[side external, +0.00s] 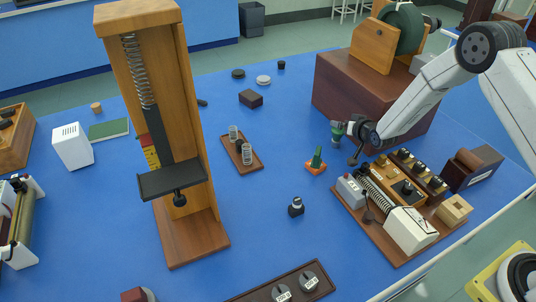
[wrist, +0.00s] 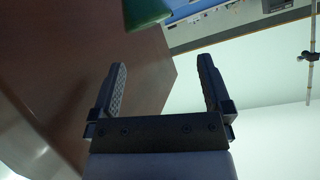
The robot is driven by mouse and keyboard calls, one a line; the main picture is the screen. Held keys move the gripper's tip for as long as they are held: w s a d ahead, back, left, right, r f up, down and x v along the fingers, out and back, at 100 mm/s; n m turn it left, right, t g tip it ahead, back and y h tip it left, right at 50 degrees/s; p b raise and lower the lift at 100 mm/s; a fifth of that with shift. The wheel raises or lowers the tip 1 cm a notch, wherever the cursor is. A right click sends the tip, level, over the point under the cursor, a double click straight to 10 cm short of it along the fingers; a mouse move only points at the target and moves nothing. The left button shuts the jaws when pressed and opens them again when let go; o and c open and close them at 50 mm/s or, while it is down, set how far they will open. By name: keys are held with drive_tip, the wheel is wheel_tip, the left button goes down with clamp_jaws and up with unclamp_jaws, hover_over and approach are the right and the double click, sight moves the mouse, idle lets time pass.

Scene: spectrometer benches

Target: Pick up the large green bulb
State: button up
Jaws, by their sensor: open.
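A green pointed bulb-like piece (side external: 317,157) stands upright on an orange base on the blue table in the side view. I cannot tell whether it is the large green bulb. My gripper (wrist: 162,64) has its two dark jaws wide apart, with nothing visible between them. In the side view the gripper end is small and dark, to the right of and above the green piece, in front of the brown box. A small grey-green object (side external: 338,129) shows just left of it. A green surface (wrist: 147,12) shows beyond the jaws in the wrist view; I cannot tell what it is.
The large brown box (side external: 340,95) with a green wheel (side external: 404,28) on top stands behind my gripper. A wooden board with a spring device (side external: 412,229) lies at the right. A tall wooden spring stand (side external: 185,100) rises at left.

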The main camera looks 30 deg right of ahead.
sight(340, 131)
drive_tip(key=shift+f, duration=1.5)
drive_tip(key=shift+w+f, duration=0.1)
drive_tip(key=shift+f, duration=0.2)
drive_tip(key=shift+x, duration=1.3)
drive_tip(key=c, duration=1.3)
drive_tip(key=shift+o, duration=0.2)
drive_tip(key=shift+r, duration=0.15)
drive_tip(key=shift+r, duration=0.7)
drive_tip(key=w+r+v, duration=0.1)
drive_tip(key=v, duration=0.7)
drive_tip(key=r+v, duration=0.2)
drive_tip(key=v, duration=0.7)
drive_tip(key=shift+r, duration=0.35)
